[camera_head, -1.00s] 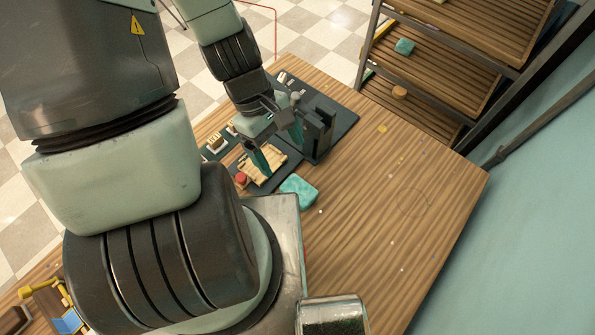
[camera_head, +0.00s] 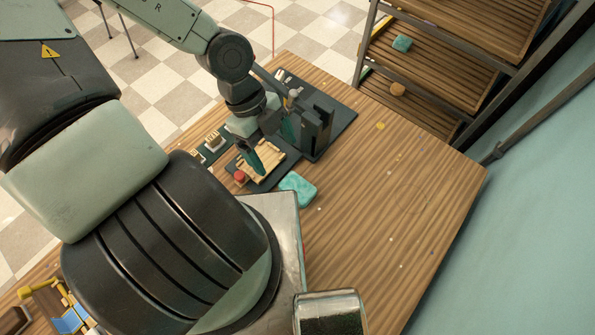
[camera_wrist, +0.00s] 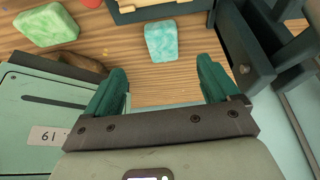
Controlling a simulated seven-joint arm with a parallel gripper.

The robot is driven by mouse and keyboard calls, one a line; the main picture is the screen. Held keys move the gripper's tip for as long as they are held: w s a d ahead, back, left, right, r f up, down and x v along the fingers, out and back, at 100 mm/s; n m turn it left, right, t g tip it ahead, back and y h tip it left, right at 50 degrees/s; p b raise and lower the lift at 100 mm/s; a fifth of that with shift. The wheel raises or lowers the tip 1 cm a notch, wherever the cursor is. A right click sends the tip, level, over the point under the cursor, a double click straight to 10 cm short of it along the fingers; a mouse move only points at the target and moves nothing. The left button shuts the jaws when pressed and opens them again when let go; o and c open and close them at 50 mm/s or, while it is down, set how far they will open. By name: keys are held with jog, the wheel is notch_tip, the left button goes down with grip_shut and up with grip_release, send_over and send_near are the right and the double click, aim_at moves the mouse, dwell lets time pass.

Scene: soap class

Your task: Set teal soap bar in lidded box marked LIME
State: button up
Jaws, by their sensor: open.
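A teal soap bar (camera_head: 298,188) lies flat on the wooden table, just in front of the dark board. It also shows in the wrist view (camera_wrist: 161,41), ahead of and between my fingertips but apart from them. My gripper (camera_head: 268,148) is open and empty, above the board with the wooden slatted tray; its two green fingers (camera_wrist: 162,76) are spread wide in the wrist view. I cannot make out a lidded box marked LIME; small label cards (camera_head: 213,142) stand by the board, too small to read.
A dark upright stand (camera_head: 316,125) is close beside my gripper. A wooden slatted tray (camera_head: 268,160) and a red item (camera_head: 239,177) are near it. A light green bar (camera_wrist: 46,24) shows in the wrist view. The table's right part (camera_head: 400,200) is mostly clear.

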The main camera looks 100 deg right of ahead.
send_over(293, 183)
jog(key=w+d, duration=0.2)
jog(key=shift+w+a+f, duration=0.1)
jog(key=shift+f, duration=2.45)
jog(key=shift+x, duration=2.2)
jog(key=shift+s+f, duration=0.25)
jog(key=shift+f, duration=0.1)
jog(key=shift+c, duration=0.3)
jog(key=c, duration=1.2)
jog(key=shift+r, duration=0.15)
